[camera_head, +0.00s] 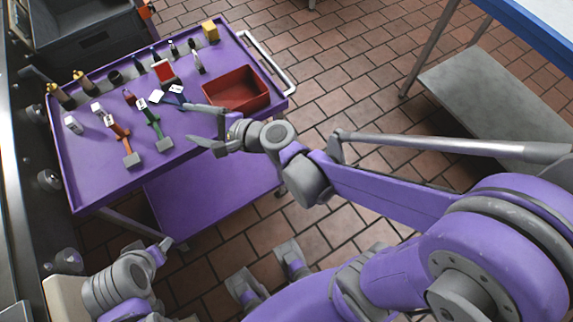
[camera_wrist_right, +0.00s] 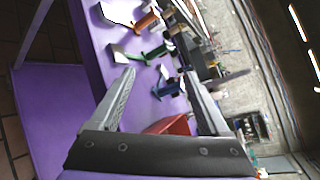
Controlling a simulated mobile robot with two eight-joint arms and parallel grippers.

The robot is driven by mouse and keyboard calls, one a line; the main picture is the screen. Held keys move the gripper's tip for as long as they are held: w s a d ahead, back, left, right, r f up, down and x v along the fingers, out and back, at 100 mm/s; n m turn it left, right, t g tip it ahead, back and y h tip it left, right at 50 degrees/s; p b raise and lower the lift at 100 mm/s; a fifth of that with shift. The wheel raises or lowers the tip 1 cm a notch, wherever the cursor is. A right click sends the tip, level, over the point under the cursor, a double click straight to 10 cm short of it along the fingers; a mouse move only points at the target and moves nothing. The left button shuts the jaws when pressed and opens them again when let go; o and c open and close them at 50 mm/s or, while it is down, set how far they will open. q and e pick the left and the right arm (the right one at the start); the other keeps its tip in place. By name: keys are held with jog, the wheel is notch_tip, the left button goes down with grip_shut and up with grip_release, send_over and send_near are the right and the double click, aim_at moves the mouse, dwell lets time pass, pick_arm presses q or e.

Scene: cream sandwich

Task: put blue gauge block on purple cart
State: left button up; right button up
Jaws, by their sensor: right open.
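The purple cart (camera_head: 105,180) stands at the left of the head view, its top holding many small items. A small dark blue piece (camera_head: 174,99) with a white face, which looks like the blue gauge block, lies on the cart top left of the red bin. In the right wrist view the blue piece (camera_wrist_right: 167,88) appears between the finger lines, beyond the fingertips. My right gripper (camera_head: 190,122) is open and empty over the cart top, just right of the blue piece. My left gripper (camera_head: 160,246) is at the lower left beside the cart's near edge; its jaw opening is unclear.
A red bin (camera_head: 236,88) sits at the cart's right end. Orange-handled (camera_head: 119,132) and green-handled (camera_head: 152,118) tools lie left of the blue piece. Bottles and small items line the back edge. A grey shelf table (camera_head: 480,100) stands at the upper right; tiled floor between is clear.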

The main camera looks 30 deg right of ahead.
jog(key=s+d+f+n+g+h, duration=0.3)
jog(key=s+d+f+n+h, duration=0.1)
jog(key=s+d+n, duration=0.3)
jog(key=s+d+f+n+g+h, duration=0.4)
jog(key=s+d+n, duration=0.3)
jog(key=s+n, duration=0.4)
jog(key=shift+s+f+n+h, duration=0.2)
jog(key=shift+f+n+h, duration=0.1)
jog(key=shift+f+h, duration=0.1)
